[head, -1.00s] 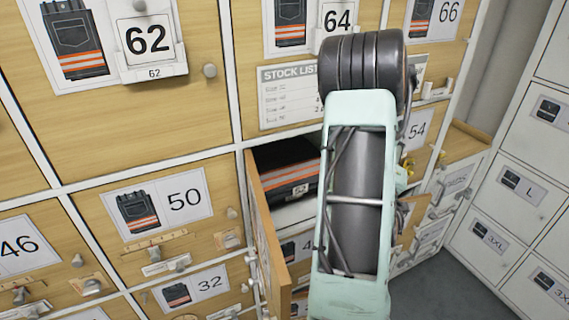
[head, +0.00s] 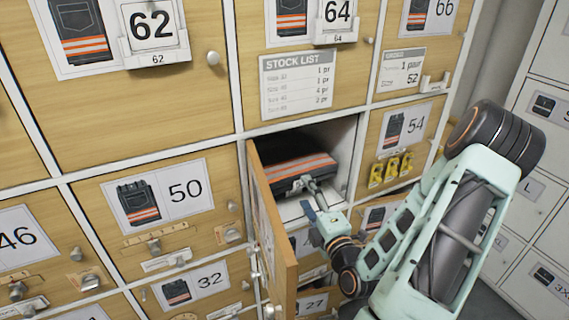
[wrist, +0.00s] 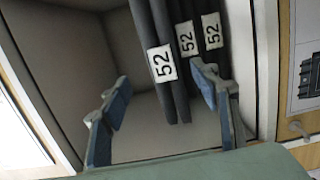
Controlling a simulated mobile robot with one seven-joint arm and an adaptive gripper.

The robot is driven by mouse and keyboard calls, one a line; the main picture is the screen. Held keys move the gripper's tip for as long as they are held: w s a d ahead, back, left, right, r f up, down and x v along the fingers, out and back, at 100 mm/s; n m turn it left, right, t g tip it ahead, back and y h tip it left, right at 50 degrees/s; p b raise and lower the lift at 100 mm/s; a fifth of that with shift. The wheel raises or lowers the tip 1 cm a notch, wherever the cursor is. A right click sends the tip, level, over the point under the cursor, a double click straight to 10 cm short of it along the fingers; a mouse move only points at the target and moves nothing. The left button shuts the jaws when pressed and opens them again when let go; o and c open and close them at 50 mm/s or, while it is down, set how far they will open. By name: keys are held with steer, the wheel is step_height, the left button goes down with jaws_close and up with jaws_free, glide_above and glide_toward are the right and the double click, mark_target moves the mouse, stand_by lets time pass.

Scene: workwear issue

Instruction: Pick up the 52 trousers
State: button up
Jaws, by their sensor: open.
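The 52 trousers (head: 300,168) are dark and folded, with orange and pale stripes, inside an open locker compartment in the head view. In the wrist view the dark folded trousers (wrist: 178,90) show three white tags reading 52. My gripper (head: 314,192) is at the compartment mouth, in front of the trousers' near edge. In the wrist view my gripper (wrist: 160,84) is open, one finger left of the trousers and the other overlapping their right part. I cannot tell whether the fingers touch them.
The compartment's wooden door (head: 272,225) stands open to the left of my gripper. The compartment floor (wrist: 140,135) is bare beside the trousers. Shut lockers surround it, including 50 (head: 160,205) and 54 (head: 405,130), which bears yellow tags (head: 390,170). A stock list (head: 298,84) hangs above.

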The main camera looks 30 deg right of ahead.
mark_target(299, 183)
steer(key=shift+w+d+f+b, duration=0.15)
steer(key=shift+w+b, duration=0.25)
steer(key=shift+b, duration=0.8)
steer(key=shift+w+d+f+b, duration=0.1)
steer(key=shift+w+b, duration=0.25)
steer(key=shift+b, duration=0.8)
steer(key=b, duration=0.2)
steer(key=shift+w+b, duration=0.35)
steer(key=shift+b, duration=0.05)
steer(key=shift+w+a+b, duration=0.1)
steer(key=shift+b, duration=0.4)
steer(key=shift+w+r, duration=0.15)
steer(key=shift+w, duration=0.85)
steer(key=shift+w+d, duration=0.3)
steer(key=shift+w, duration=0.7)
steer(key=shift+w+d, duration=0.25)
steer(key=shift+w, duration=0.7)
steer(key=shift+w+d, duration=0.3)
steer(key=shift+w, duration=0.7)
steer(key=shift+c, duration=0.4)
jaws_close()
